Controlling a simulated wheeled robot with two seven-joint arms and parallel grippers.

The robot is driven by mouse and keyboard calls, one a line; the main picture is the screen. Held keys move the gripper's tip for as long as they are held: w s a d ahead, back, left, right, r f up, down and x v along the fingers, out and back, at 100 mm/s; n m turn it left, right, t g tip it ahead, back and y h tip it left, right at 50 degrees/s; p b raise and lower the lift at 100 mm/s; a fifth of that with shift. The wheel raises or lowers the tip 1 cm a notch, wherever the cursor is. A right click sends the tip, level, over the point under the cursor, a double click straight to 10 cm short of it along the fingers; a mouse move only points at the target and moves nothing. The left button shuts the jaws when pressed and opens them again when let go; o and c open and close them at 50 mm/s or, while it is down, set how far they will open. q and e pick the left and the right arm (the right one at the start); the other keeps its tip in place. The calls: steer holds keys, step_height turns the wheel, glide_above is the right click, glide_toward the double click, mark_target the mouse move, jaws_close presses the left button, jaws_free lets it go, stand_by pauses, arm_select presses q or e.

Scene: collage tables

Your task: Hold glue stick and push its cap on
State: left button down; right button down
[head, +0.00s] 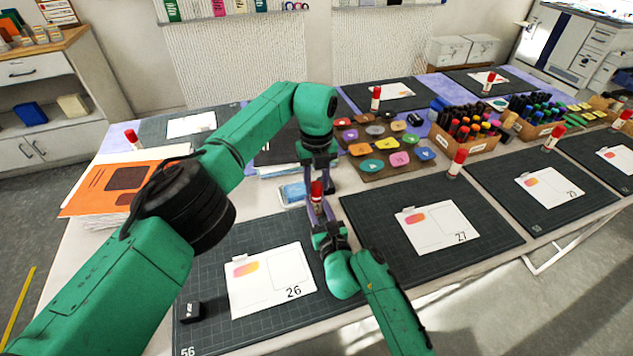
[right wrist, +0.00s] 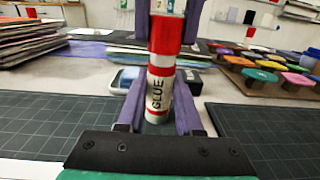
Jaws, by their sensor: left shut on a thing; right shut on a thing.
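The glue stick (right wrist: 158,95) stands upright in the right wrist view, white with red bands and the word GLUE. My right gripper (head: 321,218) is shut on its body from the front, with one purple finger on each side. The red cap (right wrist: 166,33) is at the top of the stick, in line with it; it also shows in the head view (head: 316,188). My left gripper (head: 317,180) comes down from above and is shut on the cap. I cannot tell how far the cap is seated.
A blue-and-white box (head: 292,194) lies just behind the stick. Mat 26 with its card (head: 270,280) is at front left, mat 27 with its card (head: 437,228) at right. A board of coloured pads (head: 382,146) stands behind.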

arm_select(q)
steer(key=shift+f, duration=0.6)
steer(key=shift+c, duration=2.2)
jaws_free()
step_height(320, 180, up, 12)
arm_select(e)
steer(key=c, duration=0.5)
jaws_free()
